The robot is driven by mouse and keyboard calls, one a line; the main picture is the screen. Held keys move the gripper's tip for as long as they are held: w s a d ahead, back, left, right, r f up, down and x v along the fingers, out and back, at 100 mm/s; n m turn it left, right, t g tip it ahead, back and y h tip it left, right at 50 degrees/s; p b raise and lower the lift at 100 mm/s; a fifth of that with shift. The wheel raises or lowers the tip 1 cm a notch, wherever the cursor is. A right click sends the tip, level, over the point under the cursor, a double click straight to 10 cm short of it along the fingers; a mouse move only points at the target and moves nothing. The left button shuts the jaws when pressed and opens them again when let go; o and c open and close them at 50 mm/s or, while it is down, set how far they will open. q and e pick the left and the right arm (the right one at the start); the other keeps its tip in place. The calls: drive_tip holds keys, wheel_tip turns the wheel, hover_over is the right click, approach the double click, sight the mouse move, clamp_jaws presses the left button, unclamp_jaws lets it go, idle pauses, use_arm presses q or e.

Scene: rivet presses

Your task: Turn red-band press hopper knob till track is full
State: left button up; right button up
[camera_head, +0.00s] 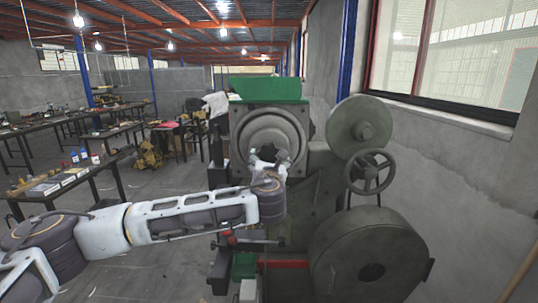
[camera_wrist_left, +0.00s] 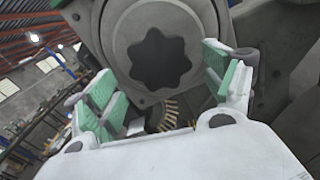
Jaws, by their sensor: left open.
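The press (camera_head: 345,262) stands right of centre in the head view, with a red band (camera_head: 285,264) low on its front. Its round grey hopper (camera_head: 257,124) faces me; it also shows in the left wrist view (camera_wrist_left: 118,48). A dark, lobed knob (camera_wrist_left: 158,58) sits at the hopper's middle. My left gripper (camera_head: 268,157) is in front of the hopper. In the left wrist view its green-padded fingers (camera_wrist_left: 163,82) are spread wide, apart from the knob on either side. Brass-coloured rivets (camera_wrist_left: 172,113) show below the knob, partly hidden by my gripper. The track's fill cannot be told.
A handwheel (camera_head: 369,172) and a large round disc (camera_head: 362,125) stand right of the hopper, near the wall and window. A green box (camera_head: 265,88) tops the press. Workbenches (camera_head: 50,190) with parts stand at the left. Open floor lies behind my left arm.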

sight(269, 157)
use_arm(q)
drive_tip(key=shift+w+p, duration=0.6)
drive_tip(key=shift+w, duration=1.65)
drive_tip(key=shift+c, duration=0.4)
drive_tip(key=c, duration=0.9)
